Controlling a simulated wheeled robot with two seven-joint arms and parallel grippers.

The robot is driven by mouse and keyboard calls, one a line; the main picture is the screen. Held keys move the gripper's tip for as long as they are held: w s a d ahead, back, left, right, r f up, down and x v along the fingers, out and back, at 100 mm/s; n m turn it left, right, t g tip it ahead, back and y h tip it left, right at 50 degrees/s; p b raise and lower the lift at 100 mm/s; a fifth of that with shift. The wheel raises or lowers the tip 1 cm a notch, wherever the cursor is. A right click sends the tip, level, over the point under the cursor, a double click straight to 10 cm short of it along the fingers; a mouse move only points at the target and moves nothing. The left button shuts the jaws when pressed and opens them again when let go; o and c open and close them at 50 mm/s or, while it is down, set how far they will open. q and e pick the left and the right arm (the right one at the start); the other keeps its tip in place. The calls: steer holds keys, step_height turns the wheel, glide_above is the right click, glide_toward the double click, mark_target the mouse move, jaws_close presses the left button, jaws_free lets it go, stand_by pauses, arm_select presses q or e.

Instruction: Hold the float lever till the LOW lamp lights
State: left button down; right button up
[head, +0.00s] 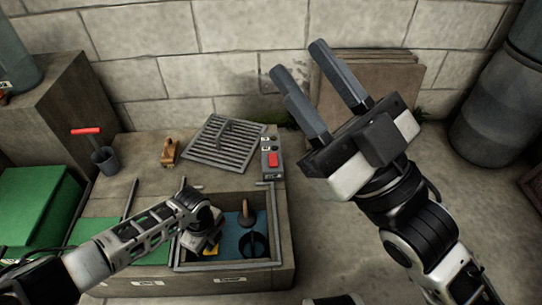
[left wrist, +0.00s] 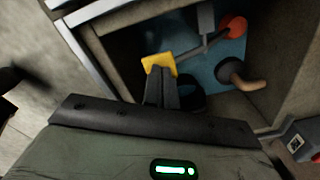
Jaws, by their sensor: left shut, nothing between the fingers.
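The float lever shows in the left wrist view as a yellow tab (left wrist: 158,63) on a grey rod, with an orange-red float ball (left wrist: 235,26) at the far end. In the head view a bit of the yellow tab (head: 211,248) shows in the pit. My left gripper (left wrist: 163,84) is shut and empty, pointing down into the pit, with its fingertips at the yellow tab; I cannot tell if they touch it. The grey control box (head: 271,170) has small lamp labels and a red switch; I cannot make out a lit LOW lamp. My right gripper (head: 318,65) is open, empty and raised.
A plunger with a wooden handle (head: 247,215) stands in the pit, right of my left gripper. The pit's metal rim (head: 228,266) surrounds the opening. Behind it lie a drain grate (head: 222,146) and a wooden-handled brush (head: 169,153). A green box (head: 38,205) stands left.

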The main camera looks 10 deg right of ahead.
arm_select(q)
steer(key=shift+f, duration=1.05)
stand_by(5.6)
